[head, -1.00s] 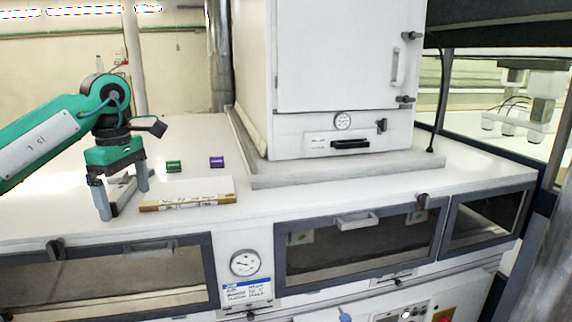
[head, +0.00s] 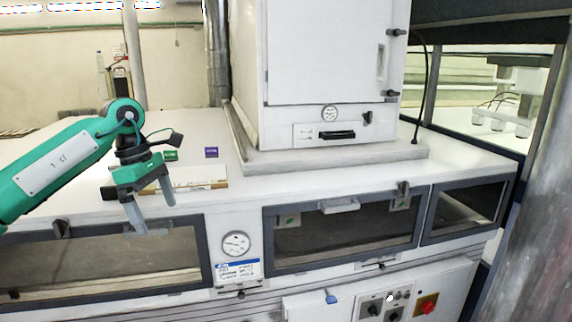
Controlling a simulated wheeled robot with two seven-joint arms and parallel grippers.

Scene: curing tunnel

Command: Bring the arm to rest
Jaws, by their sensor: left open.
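My left arm comes in from the left in green. Its left gripper (head: 154,213) is open and empty, with two grey fingers pointing down. It hangs in front of the white bench top's (head: 330,180) front edge, over the dark window on the left. My right gripper is not in view.
A green block (head: 170,155) and a purple block (head: 211,152) stand on the bench behind the gripper. A flat wooden-edged board (head: 205,178) lies nearer, partly hidden by the gripper. A white oven cabinet (head: 335,60) stands at the back. A dial gauge (head: 236,243) is on the front panel.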

